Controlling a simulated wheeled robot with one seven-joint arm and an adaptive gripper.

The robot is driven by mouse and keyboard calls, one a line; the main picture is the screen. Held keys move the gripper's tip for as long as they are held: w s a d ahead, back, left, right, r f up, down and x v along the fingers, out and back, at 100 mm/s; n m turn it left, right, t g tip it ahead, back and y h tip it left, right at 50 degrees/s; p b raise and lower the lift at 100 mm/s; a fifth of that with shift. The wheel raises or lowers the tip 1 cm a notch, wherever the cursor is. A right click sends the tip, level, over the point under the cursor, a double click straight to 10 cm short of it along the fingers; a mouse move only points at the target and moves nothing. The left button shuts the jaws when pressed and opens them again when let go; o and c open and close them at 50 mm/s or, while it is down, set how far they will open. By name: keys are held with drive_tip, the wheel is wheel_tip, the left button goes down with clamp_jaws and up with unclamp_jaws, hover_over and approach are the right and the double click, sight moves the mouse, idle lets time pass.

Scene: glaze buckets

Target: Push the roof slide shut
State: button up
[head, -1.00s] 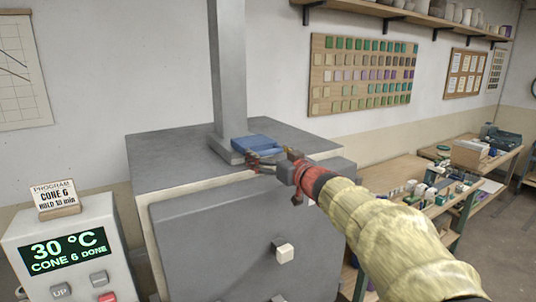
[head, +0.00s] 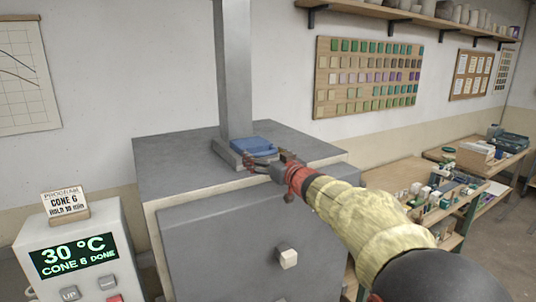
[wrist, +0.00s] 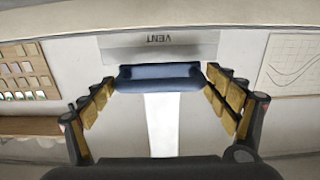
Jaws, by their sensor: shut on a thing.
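The blue roof slide (head: 252,147) lies flat on top of the grey kiln (head: 180,170), at the foot of the grey flue post (head: 233,75), and juts out to its right. My gripper (head: 264,163) is at the slide's near right end. In the wrist view the slide's blue end (wrist: 160,76) lies between my two padded fingers (wrist: 160,92), which are shut on it. A plate marked VENT (wrist: 160,43) shows just beyond it, upside down. How far the slide reaches under the post is hidden.
A control box (head: 75,250) reading 30 °C, cone 6 done, stands at the left front. A bench with small items (head: 440,195) stands at the right. A tile board (head: 367,78) hangs on the wall. The rest of the kiln top is clear.

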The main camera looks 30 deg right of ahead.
drive_tip(key=shift+a, duration=0.1)
drive_tip(key=o, duration=1.3)
drive_tip(key=shift+o, duration=0.4)
drive_tip(key=shift+a, duration=0.1)
drive_tip(key=shift+s, duration=0.5)
drive_tip(key=s, duration=1.1)
drive_tip(key=shift+d, duration=0.25)
